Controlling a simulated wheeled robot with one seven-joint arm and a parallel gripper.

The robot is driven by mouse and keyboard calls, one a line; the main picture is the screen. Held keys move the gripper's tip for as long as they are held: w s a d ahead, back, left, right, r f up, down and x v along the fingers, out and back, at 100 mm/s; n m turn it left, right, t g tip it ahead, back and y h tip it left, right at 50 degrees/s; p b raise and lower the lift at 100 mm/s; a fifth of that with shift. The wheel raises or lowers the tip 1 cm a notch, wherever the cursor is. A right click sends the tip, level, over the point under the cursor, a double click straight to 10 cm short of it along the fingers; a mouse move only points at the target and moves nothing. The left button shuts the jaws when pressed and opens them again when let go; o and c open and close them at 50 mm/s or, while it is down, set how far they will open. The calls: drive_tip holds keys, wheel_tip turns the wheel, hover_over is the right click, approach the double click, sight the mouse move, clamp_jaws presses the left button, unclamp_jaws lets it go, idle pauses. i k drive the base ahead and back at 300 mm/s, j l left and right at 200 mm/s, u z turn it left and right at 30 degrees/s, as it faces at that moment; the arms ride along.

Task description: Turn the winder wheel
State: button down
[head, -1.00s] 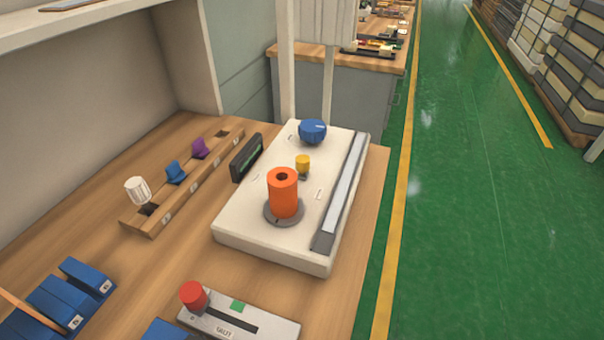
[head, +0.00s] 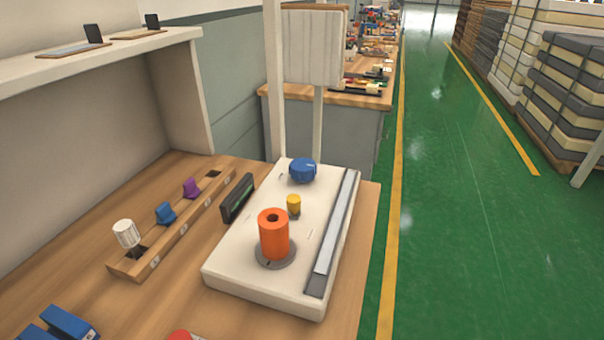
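A white box-shaped device (head: 232,268) sits on the wooden bench. On it an orange hollow cylinder (head: 273,237) stands upright on a grey round base (head: 288,252). A small yellow knob (head: 294,203) is behind the cylinder, and a rounded blue knob (head: 303,172) sits at the device's far end. I cannot tell for sure which of these is the winder wheel. A long grey strip (head: 333,235) runs along the device's right side. My gripper is not in the head view.
A wooden rack (head: 156,255) left of the device holds white, blue and purple pieces. A small dark display (head: 238,198) stands between them. Blue blocks (head: 66,322) and a red knob top (head: 180,335) show at the bottom edge. Green floor (head: 465,240) is clear to the right.

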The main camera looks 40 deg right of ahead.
sight(301, 169)
drive_tip(key=k+l, duration=0.15)
drive_tip(key=l, duration=0.25)
drive_tip(key=k+l, duration=0.15)
drive_tip(key=l, duration=0.2)
drive_tip(key=k+l, duration=0.15)
drive_tip(key=l, duration=0.25)
